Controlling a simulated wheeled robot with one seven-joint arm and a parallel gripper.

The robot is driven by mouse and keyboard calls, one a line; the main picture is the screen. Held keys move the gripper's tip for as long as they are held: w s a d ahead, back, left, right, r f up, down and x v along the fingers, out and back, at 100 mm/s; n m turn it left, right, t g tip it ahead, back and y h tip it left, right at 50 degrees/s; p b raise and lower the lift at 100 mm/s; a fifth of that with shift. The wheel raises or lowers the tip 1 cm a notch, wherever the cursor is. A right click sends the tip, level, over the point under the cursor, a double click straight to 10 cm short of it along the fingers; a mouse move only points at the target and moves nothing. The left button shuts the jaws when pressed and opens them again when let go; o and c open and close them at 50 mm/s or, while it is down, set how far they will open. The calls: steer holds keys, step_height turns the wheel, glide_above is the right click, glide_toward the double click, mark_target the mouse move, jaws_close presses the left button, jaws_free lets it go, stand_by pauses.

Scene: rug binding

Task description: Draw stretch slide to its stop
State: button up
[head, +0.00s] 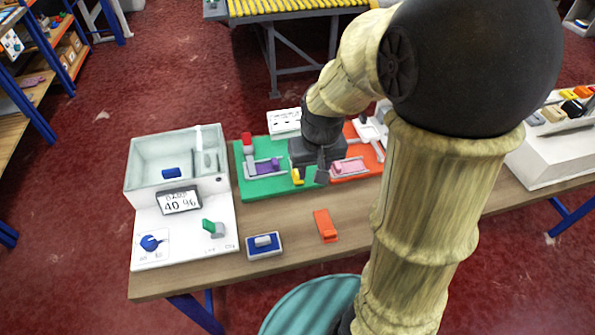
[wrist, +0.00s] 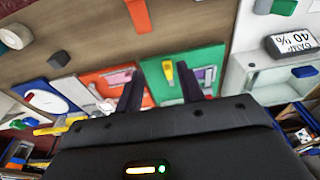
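A green board (head: 262,188) and an orange-red board (head: 352,172) lie side by side on the bench. The green one carries a purple piece in a grey frame (head: 266,167), a red-topped post (head: 247,142) and a yellow handle (head: 298,177). The orange-red one carries a pink piece (head: 349,166). No label shows which part is the stretch slide. My gripper (head: 312,172) points down over the green board's right side. In the wrist view its fingers (wrist: 157,70) are apart, with the yellow handle (wrist: 168,70) appearing between them; contact cannot be told.
A white unit with a clear bin and a display (head: 180,200) stands left. A blue-and-white block (head: 264,245) and an orange piece (head: 326,226) lie on the front of the wooden bench (head: 290,256). A white machine (head: 550,150) stands right. My arm hides part of the bench.

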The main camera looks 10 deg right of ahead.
steer(key=g+b, duration=0.2)
steer(key=b, duration=0.2)
glide_above(297, 174)
steer(key=shift+w+d, duration=0.25)
steer(key=shift+w, duration=0.55)
step_height(297, 174, down, 17)
steer(key=shift+f, duration=0.2)
jaws_close()
